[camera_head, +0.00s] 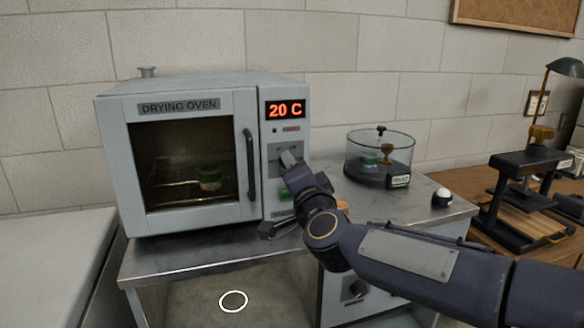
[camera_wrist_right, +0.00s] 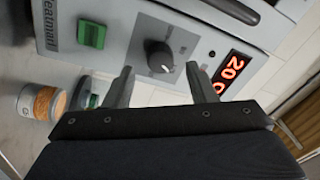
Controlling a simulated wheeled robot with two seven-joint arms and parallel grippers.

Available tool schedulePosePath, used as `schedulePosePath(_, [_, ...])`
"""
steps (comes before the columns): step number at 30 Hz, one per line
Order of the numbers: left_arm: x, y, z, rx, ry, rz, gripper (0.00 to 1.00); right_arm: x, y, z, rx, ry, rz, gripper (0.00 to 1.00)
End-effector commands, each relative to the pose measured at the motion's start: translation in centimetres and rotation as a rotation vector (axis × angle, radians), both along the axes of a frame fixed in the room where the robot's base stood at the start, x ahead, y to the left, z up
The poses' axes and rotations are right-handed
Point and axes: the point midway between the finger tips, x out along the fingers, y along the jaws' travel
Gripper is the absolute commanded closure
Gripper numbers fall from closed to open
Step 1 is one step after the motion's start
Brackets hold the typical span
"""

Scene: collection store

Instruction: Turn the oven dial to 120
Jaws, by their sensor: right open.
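The drying oven (camera_head: 175,222) stands on a grey metal bench, its door shut. Its red display (camera_head: 286,109) reads 20 C. The dial (camera_wrist_right: 159,56), a round black knob with a pale mark, is on the control panel; my right gripper hides it in the head view. My right gripper (camera_head: 295,175) is at the panel, open and empty. In the right wrist view its two fingers stand either side of the dial, and the dial shows in the gap. I cannot tell whether a finger touches it. My left gripper is not in view.
A green switch (camera_wrist_right: 91,34) is below the dial on the panel. A glass desiccator (camera_head: 378,160) stands right of the oven, with a white-topped knob (camera_head: 442,197) nearer the edge. The oven handle (camera_head: 250,165) projects left of the panel.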

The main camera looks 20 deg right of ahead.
Motion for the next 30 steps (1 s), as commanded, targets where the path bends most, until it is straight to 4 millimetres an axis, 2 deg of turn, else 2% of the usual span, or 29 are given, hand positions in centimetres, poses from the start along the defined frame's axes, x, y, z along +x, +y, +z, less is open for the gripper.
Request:
schedulePosePath(3, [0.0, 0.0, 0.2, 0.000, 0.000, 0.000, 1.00, -2.2, 0.0, -0.1, 0.001, 0.000, 0.000, 0.49])
schedulePosePath(9, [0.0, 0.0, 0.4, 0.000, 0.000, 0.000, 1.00, -4.6, 0.0, -0.3, 0.002, 0.001, 0.001, 0.49])
schedulePosePath(23, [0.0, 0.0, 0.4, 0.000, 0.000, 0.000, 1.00, -5.4, -0.1, -0.6, -0.016, 0.008, 0.019, 0.49])
schedulePosePath(26, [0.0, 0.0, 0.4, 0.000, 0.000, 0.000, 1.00, -6.8, -0.2, -1.7, -0.080, 0.045, 0.095, 0.49])
schedulePosePath(29, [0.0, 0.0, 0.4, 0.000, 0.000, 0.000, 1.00, -9.9, -0.4, -4.4, -0.202, 0.131, 0.224, 0.49])
schedulePosePath(30, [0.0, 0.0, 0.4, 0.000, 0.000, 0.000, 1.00, -11.6, -0.4, -6.1, -0.261, 0.183, 0.282, 0.49])
